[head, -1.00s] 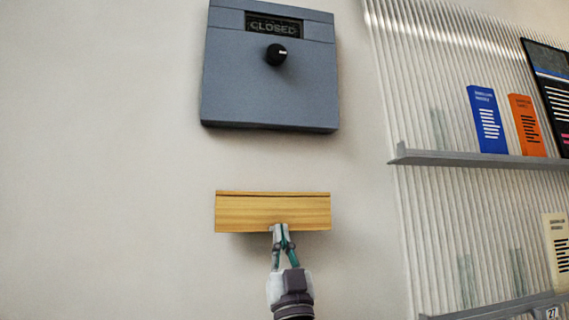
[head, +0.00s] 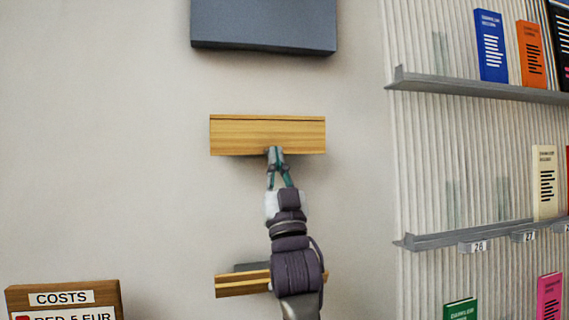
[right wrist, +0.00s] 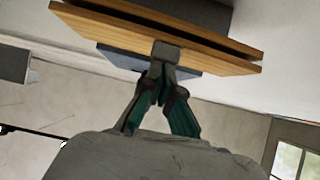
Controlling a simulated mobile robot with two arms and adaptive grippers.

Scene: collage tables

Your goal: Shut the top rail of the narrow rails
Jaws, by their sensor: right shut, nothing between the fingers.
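The upper narrow wooden rail (head: 267,132) is fixed to the pale wall in the head view. A thin dark line runs along its top edge. My right gripper (head: 275,153) is shut and empty, with its fingertips at the rail's lower edge, near the middle. In the right wrist view the rail (right wrist: 215,54) is seen from below, with a dark gap between its two wooden strips. The gripper's tips (right wrist: 165,50) are at its near underside; I cannot tell for sure whether they touch. A second wooden rail (head: 240,286) is lower down, partly hidden by my right arm. My left gripper is not in view.
A blue-grey box (head: 264,28) hangs on the wall above the rail. Shelves (head: 490,90) with booklets stand on the right. A wooden costs sign (head: 62,284) is at lower left. The wall left of the rail is clear.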

